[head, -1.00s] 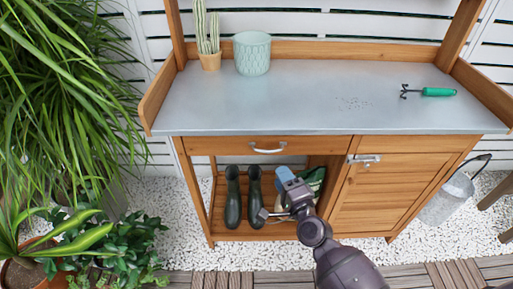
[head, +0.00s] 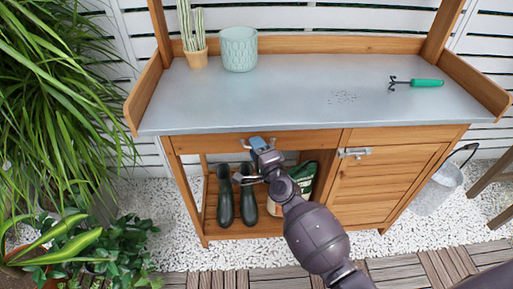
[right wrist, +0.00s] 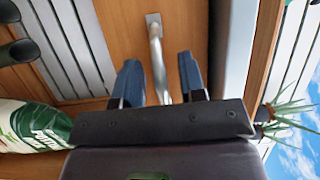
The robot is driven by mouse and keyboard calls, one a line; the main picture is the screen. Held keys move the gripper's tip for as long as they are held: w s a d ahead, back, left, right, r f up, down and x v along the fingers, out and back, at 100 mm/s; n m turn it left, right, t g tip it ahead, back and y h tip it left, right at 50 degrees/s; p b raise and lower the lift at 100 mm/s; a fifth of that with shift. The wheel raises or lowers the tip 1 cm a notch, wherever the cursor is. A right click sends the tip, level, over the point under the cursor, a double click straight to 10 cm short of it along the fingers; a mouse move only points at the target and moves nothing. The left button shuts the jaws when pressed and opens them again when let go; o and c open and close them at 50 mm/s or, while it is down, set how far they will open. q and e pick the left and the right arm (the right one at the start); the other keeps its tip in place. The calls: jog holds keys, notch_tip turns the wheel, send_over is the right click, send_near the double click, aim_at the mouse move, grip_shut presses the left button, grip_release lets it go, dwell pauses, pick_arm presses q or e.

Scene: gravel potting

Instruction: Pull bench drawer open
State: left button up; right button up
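The bench drawer (head: 210,143) is a wooden front under the left part of the metal top, and it looks shut. Its pale metal handle (right wrist: 156,50) is mostly hidden behind my gripper in the head view. My right gripper (head: 259,145) is at the drawer front, at the handle. In the right wrist view my right gripper (right wrist: 161,78) has its two blue fingers apart, with the handle between them and a gap on each side. My left gripper is in neither view.
On the bench top (head: 290,85) are a cactus (head: 193,30), a pale green pot (head: 239,49) and a green hand fork (head: 426,83). Dark boots (head: 226,200) and a green-white bag (head: 302,178) stand below. A latched cupboard door (head: 385,180) is to the right.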

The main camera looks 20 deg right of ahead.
grip_shut()
dwell(0.3)
jog(key=s+a+p, duration=0.2)
jog(key=s+a, duration=0.2)
jog(key=s, duration=1)
jog(key=s+a+p, duration=0.2)
jog(key=s+a, duration=0.2)
jog(key=s, duration=1)
